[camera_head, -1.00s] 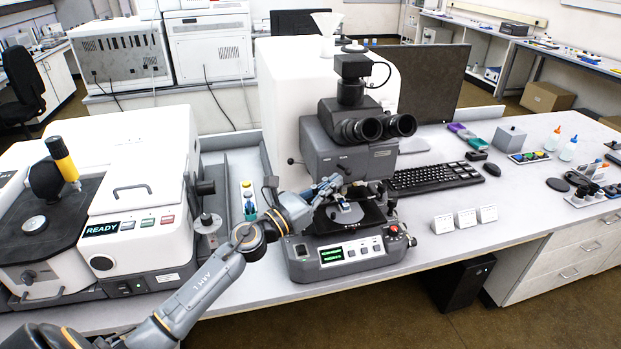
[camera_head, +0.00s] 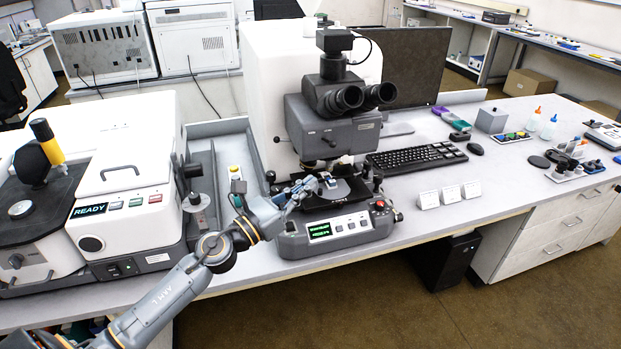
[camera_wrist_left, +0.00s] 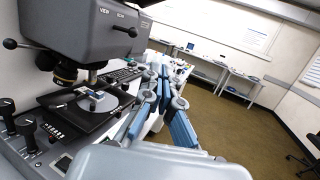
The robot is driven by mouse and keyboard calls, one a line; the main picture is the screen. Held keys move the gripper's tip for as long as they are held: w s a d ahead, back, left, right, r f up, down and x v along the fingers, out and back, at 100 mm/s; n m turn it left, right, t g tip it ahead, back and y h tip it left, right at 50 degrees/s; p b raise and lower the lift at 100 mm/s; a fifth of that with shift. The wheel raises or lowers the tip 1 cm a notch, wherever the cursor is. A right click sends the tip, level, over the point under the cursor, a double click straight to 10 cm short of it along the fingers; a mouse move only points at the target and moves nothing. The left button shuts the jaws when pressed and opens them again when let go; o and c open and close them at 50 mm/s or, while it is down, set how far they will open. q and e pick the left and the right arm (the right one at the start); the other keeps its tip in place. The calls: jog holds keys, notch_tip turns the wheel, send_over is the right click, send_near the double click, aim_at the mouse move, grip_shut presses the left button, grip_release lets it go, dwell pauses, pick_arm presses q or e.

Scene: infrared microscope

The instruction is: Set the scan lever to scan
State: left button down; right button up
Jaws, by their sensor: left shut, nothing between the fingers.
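The grey microscope head (camera_head: 335,125) carries a small black-knobbed lever (camera_head: 327,142) on its front. In the left wrist view this lever (camera_wrist_left: 125,29) sits below two small labels, the left one reading VIEW. Its knob points to the right, under the right-hand label, which is too small to read surely. My left gripper (camera_head: 312,181) is below the lever and apart from it, close to the stage. In the left wrist view the gripper (camera_wrist_left: 160,74) shows its blue-grey fingers shut and empty, to the right of the stage. My right gripper is out of view.
The black stage (camera_head: 352,192) with a sample holder lies beside the fingers. The control base (camera_head: 345,231) with a lit green display is below. A second ball-ended lever (camera_wrist_left: 10,43) sticks out at the microscope's left side. Free air lies in front of the bench.

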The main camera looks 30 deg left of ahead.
pick_arm(q)
jog(key=s, duration=0.2)
jog(key=s+d, duration=0.1)
jog(key=s, duration=0.1)
jog(key=shift+s+d+f+b, duration=0.15)
jog(key=shift+s+f+b, duration=0.05)
jog(key=shift+s+b, duration=0.2)
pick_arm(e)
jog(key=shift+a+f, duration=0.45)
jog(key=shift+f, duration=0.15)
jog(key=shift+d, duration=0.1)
